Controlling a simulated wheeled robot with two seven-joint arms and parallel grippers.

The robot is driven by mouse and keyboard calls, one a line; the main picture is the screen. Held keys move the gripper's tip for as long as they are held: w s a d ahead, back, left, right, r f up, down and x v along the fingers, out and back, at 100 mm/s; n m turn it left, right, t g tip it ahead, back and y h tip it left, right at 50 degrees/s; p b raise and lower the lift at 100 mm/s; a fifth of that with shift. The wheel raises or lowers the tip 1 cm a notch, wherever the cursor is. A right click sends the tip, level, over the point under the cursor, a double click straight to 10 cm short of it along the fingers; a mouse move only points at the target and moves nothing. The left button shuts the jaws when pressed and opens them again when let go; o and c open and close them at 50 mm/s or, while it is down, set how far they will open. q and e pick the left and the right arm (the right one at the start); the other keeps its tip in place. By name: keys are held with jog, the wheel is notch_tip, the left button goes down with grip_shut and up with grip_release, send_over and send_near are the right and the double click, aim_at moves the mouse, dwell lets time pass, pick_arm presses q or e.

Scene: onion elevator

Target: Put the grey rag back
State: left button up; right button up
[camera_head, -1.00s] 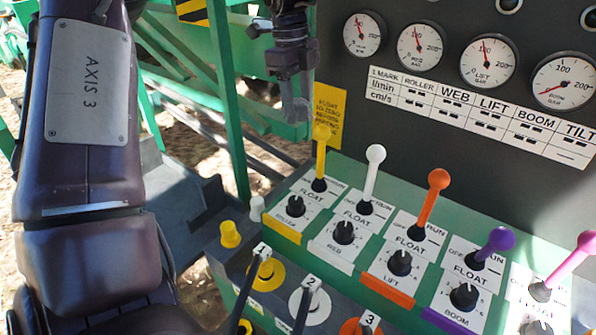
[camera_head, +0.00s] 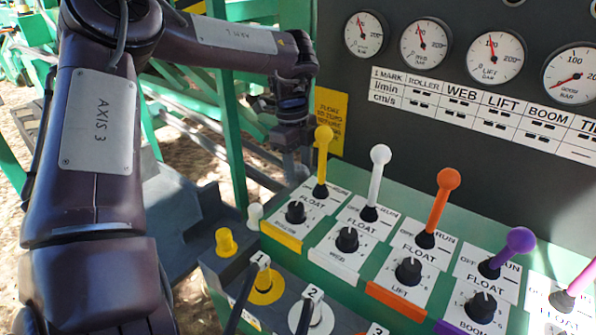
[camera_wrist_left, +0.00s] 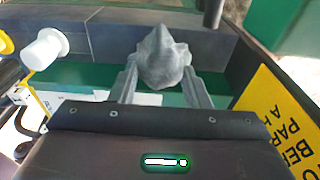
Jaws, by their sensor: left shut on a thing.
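The grey rag (camera_wrist_left: 163,58) is a crumpled lump between the two fingers of my left gripper (camera_wrist_left: 162,84) in the left wrist view. The gripper is shut on it. Beyond the rag are a green strip and dark grey panels. In the head view my left gripper (camera_head: 291,165) points down just left of the yellow lever, by the left end of the control console. The rag cannot be told clearly from the fingers there. My right gripper is not in view.
The console (camera_head: 385,215) carries a yellow lever (camera_head: 322,150), a white lever (camera_head: 380,165), an orange lever (camera_head: 443,195) and others. A yellow sign (camera_head: 330,120) stands behind the gripper. A white knob (camera_head: 254,216) and yellow knob (camera_head: 226,242) stand at the console's left.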

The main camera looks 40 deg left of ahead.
pick_arm(q)
notch_tip(320, 180, down, 2)
jog(key=shift+f, duration=0.1)
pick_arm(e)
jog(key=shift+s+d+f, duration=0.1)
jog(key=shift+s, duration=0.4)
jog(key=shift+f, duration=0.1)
